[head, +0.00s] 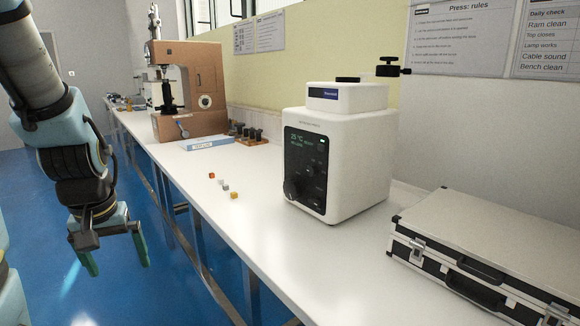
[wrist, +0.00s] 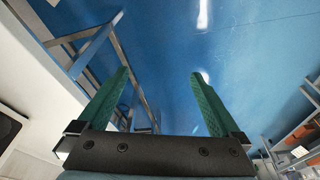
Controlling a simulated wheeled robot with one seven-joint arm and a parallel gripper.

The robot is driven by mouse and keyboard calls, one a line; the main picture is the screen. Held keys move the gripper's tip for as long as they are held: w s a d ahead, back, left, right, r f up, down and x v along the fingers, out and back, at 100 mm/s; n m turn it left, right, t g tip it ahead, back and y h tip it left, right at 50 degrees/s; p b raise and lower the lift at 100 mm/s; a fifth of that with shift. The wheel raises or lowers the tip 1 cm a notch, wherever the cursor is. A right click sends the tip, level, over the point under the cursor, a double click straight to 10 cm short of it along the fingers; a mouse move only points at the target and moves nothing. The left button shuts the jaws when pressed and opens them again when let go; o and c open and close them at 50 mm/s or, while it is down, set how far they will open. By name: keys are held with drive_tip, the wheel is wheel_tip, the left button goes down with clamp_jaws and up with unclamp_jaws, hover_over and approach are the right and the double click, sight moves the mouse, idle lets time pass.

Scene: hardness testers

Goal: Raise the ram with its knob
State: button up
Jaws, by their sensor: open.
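A white press-like machine (head: 350,150) stands on the bench right of centre in the head view, with a dark front panel (head: 305,165) and a lit display. A round dark knob (head: 296,187) sits low on the panel's left side. No label shows which knob works the ram, and I cannot make out the ram. My gripper (head: 120,270) hangs at the left over the floor, clear of the bench and far from the machine. Its green fingers are apart and empty in the wrist view (wrist: 160,74).
A brown tester (head: 195,88) stands farther back on the white bench (head: 215,235). Several small coloured cubes (head: 225,187) lie left of the machine. A black-and-silver case (head: 490,255) fills the right front. Blue floor (head: 150,290) lies open beside the bench.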

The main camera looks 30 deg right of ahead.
drive_tip(key=w+d+r+m+t+p, duration=0.2)
drive_tip(key=w+r+p, duration=0.25)
drive_tip(key=w, duration=0.25)
drive_tip(key=w+d+m+t+h+b, duration=0.1)
drive_tip(key=w+d+m+t+h, duration=0.25)
drive_tip(key=w+d, duration=0.6)
drive_tip(key=m+g+h, duration=0.5)
drive_tip(key=m+h, duration=0.5)
approach(289, 189)
drive_tip(key=shift+t+y, duration=0.25)
drive_tip(key=p+x, duration=0.2)
drive_tip(key=x, duration=0.8)
drive_tip(key=shift+s+d, duration=0.1)
drive_tip(key=shift+d, duration=0.25)
drive_tip(key=shift+c, duration=0.2)
drive_tip(key=c, duration=1.1)
